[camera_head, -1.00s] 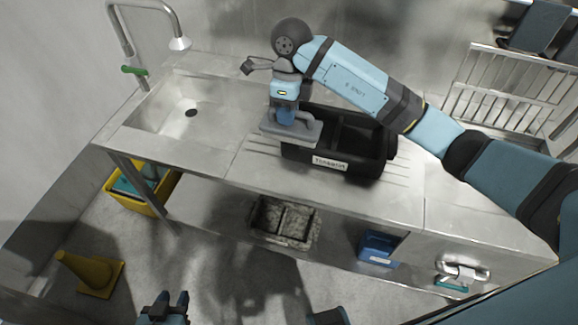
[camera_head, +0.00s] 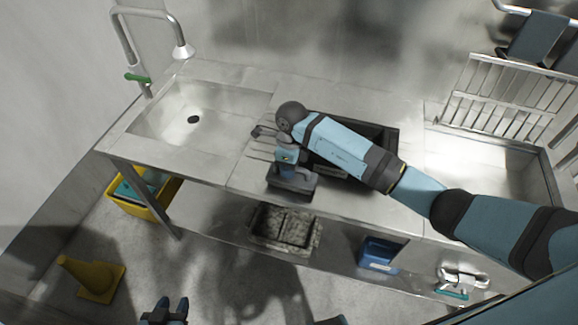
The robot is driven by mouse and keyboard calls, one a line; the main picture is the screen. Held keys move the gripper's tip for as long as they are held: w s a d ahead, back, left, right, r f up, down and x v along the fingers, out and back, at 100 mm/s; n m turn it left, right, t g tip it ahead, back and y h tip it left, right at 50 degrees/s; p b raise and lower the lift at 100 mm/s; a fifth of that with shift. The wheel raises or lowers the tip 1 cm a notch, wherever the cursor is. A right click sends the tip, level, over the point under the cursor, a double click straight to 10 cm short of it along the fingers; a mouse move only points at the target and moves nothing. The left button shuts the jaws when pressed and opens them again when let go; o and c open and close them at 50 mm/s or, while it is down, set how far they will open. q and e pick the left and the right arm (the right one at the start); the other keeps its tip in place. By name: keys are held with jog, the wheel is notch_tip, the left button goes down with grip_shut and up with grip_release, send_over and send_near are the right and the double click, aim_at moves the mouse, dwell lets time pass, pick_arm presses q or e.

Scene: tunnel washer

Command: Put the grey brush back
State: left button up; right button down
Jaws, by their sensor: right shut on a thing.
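My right gripper (camera_head: 287,168) reaches in from the right and is shut on the grey brush (camera_head: 292,184). The brush shows as a dark grey block with a grip on top. It is over the front part of the steel counter, at the front left corner of the black tote (camera_head: 392,147). I cannot tell whether it touches the counter. My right arm hides much of the tote and its front. My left gripper (camera_head: 166,303) is low at the bottom edge, in front of the counter, with its fingers apart and nothing seen between them.
A sink basin (camera_head: 170,125) with a tap (camera_head: 184,50) is at left. A rack (camera_head: 510,95) stands at right. Below are a grey speckled tray (camera_head: 285,228), a blue bin (camera_head: 378,254) and a yellow bin (camera_head: 163,203).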

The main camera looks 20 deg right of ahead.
jog(key=shift+f, duration=0.15)
jog(key=c, duration=1.1)
grip_release()
